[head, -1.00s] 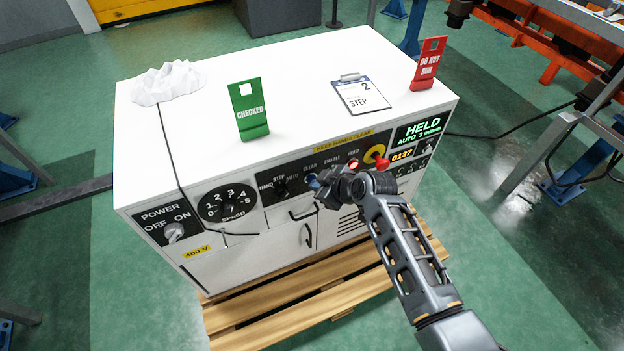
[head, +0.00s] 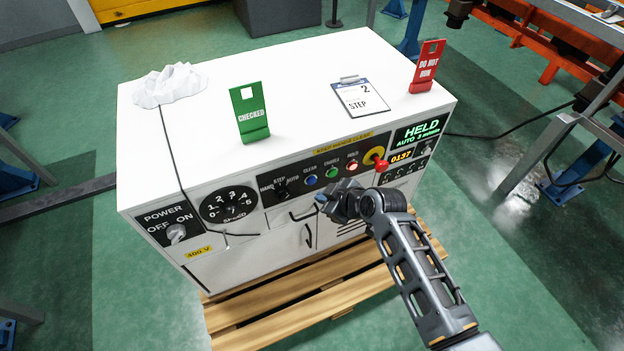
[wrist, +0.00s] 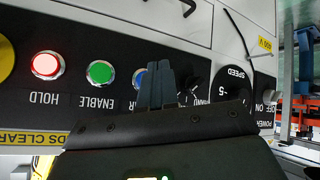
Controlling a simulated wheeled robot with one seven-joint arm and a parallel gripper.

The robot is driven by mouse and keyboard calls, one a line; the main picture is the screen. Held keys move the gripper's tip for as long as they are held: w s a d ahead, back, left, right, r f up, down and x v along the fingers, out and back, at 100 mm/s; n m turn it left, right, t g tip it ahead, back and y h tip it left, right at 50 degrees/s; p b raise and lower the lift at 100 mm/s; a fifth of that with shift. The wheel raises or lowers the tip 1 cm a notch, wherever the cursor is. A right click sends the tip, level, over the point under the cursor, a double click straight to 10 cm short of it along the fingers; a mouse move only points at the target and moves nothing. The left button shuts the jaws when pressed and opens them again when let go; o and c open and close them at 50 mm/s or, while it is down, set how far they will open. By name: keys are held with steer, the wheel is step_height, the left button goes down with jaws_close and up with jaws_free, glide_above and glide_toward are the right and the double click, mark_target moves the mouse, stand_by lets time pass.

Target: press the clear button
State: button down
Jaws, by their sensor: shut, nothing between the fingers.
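The clear button (head: 311,181) is a round blue button under the label CLEAR on the black control panel of the white cabinet. In the wrist view the blue button (wrist: 139,78) is partly hidden behind my fingers, and its label is mostly covered. My gripper (head: 320,199) is shut and empty, in front of the panel and just below the button in the head view. Its fingertips (wrist: 162,66) look apart from the button, but the exact gap cannot be told.
The green ENABLE button (head: 332,172) and lit red HOLD button (head: 351,167) sit right of it. A mode selector (head: 281,187) sits left. The display (head: 421,132) reads HELD, AUTO.

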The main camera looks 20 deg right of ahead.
steer(key=shift+s+p, duration=0.35)
steer(key=shift+s, duration=1.15)
steer(key=s+d+r+m+t+h, duration=0.1)
steer(key=s+d+r+m, duration=0.1)
steer(key=s, duration=0.9)
steer(key=s+d+r+m+t+h, duration=0.1)
steer(key=s+d+r+h, duration=0.15)
steer(key=s, duration=0.95)
steer(key=s+a+r+m+t, duration=0.2)
steer(key=s+r, duration=0.5)
steer(key=r, duration=0.4)
steer(key=s+a+r+m+t, duration=0.2)
steer(key=s+a+r, duration=0.1)
steer(key=s+r, duration=0.5)
step_height(320, 180, up, 3)
steer(key=shift+s+r, duration=0.1)
steer(key=shift+s, duration=0.1)
